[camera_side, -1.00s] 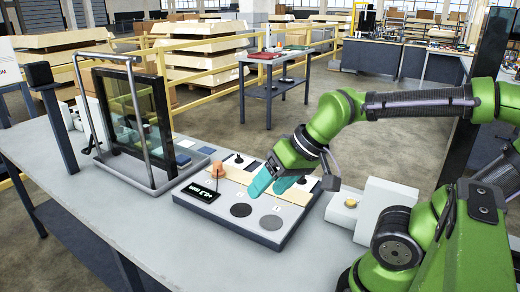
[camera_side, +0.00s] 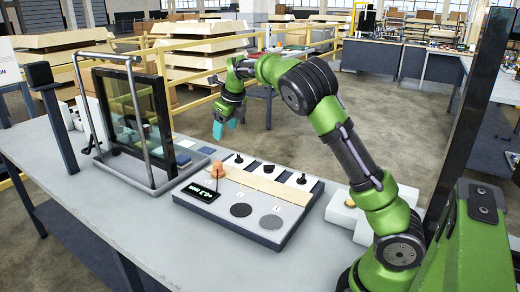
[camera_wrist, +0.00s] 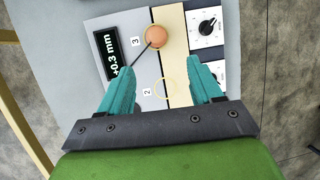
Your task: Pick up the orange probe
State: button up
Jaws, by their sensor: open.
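The orange probe (camera_side: 217,170) stands at the back left of the grey panel (camera_side: 258,236), beside the small black display (camera_side: 200,192). The fingers are apart from the probe.
A wooden strip (camera_side: 260,187) crosses the panel beside black knobs (camera_side: 301,179) on white plates. Dark round discs (camera_side: 241,210) lie at the front. A dark glass pane (camera_side: 128,112) in a metal frame stands left. A white block (camera_side: 345,213) stands right.

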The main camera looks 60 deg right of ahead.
jog(key=m, duration=0.3)
send_over(217, 162)
jog(key=s, duration=0.1)
notch_tip(217, 162, down, 10)
jog(key=shift+s+a+r, duration=0.1)
jog(key=shift+s+a, duration=0.05)
jog(key=shift+s+x, duration=0.15)
jog(key=shift+x, duration=1.2)
jog(key=shift+s+x, duration=0.15)
jog(key=shift+x, duration=1.25)
jog(key=shift+a, duration=0.1)
jog(key=shift+c, duration=0.2)
grip_shut()
